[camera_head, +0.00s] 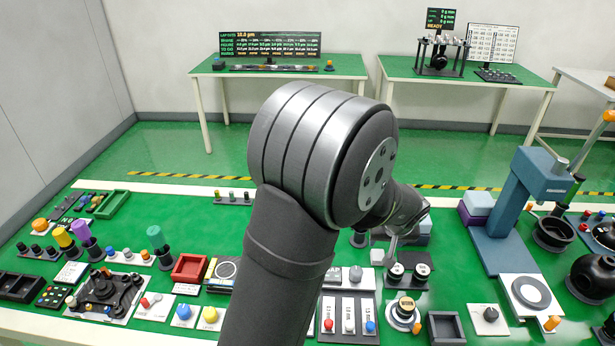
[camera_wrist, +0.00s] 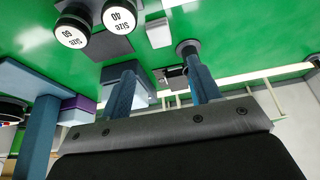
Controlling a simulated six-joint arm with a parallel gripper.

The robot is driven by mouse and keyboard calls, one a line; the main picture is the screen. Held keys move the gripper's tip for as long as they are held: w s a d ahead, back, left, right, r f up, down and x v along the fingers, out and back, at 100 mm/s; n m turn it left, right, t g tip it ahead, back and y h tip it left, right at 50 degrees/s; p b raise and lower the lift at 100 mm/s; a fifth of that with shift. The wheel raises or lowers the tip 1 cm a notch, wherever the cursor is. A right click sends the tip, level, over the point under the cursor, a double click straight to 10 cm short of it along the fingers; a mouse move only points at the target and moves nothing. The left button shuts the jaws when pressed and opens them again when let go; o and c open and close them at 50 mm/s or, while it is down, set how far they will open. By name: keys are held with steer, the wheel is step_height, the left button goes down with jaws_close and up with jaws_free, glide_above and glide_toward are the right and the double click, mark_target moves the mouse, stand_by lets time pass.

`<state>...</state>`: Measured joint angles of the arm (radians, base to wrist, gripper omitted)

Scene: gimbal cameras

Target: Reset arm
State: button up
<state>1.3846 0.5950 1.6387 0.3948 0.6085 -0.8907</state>
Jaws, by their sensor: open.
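My arm rises through the middle of the head view, and its large grey joint hides part of the bench. My gripper is mostly behind the arm in that view. In the wrist view my gripper (camera_wrist: 161,88) shows two blue-grey fingers spread well apart. Nothing is between the fingertips, and the gripper is open and empty above the green bench (camera_wrist: 245,25). Two round black pots with white lids marked "Size 60" (camera_wrist: 71,31) and "Size 40" (camera_wrist: 119,15) lie beyond the left finger in the wrist view.
A blue press (camera_head: 512,215) stands at the right. Left are a red tray (camera_head: 190,268), a green tray (camera_head: 112,204) and several knobs. A black tray (camera_head: 445,327) and a dial plate (camera_head: 489,317) are at front right. Two green tables stand behind, one with a display board (camera_head: 270,44).

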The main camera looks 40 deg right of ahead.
mark_target(378, 254)
steer(key=x, duration=1.1)
steer(key=shift+w+d+f, duration=0.15)
steer(key=shift+f, duration=0.05)
steer(key=shift+r, duration=0.85)
